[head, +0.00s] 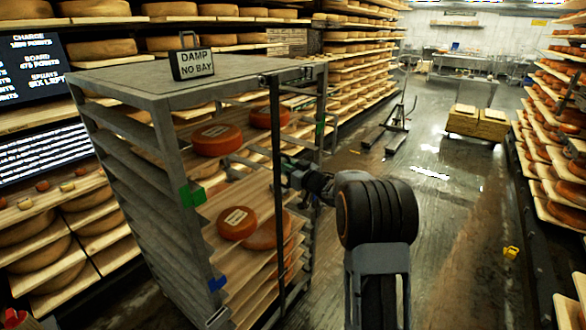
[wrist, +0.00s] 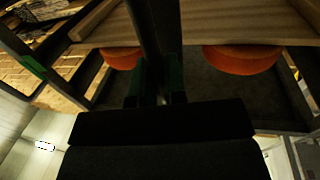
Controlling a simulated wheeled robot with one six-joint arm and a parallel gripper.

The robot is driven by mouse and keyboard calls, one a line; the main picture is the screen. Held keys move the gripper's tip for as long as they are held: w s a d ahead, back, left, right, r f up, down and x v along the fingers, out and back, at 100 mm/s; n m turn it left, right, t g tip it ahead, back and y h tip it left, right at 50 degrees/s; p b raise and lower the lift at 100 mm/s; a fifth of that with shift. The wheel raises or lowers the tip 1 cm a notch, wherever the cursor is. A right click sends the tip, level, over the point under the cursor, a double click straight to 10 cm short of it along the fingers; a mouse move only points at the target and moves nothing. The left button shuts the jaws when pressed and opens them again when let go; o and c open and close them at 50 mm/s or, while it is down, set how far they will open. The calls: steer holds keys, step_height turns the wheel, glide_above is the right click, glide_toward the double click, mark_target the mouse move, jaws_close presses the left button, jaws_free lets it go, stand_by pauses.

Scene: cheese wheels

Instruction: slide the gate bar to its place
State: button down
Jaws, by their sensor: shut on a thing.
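The gate bar (head: 277,120) is a dark upright bar across the open front of the metal rack (head: 170,130). It hangs from the rack's top rail, between the two front posts and nearer the right one. My gripper (head: 284,172) is at the bar's mid height and shut on it. In the wrist view the bar (wrist: 152,40) runs down between my fingers (wrist: 155,95). My arm hides some of the rack front. Orange cheese wheels (head: 216,139) lie on the shelves behind the bar.
A "DAMP NO BAY" sign (head: 192,64) stands on the rack's top. Green (head: 193,195) and blue (head: 217,284) clips are on the left front post. The wet aisle floor to the right is mostly clear.

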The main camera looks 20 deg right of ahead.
steer(key=shift+d+r, duration=0.15)
steer(key=c, duration=1.2)
jaws_free()
steer(key=shift+w+d, duration=0.1)
steer(key=shift+w, duration=0.05)
steer(key=b+v, duration=0.2)
steer(key=v, duration=1.2)
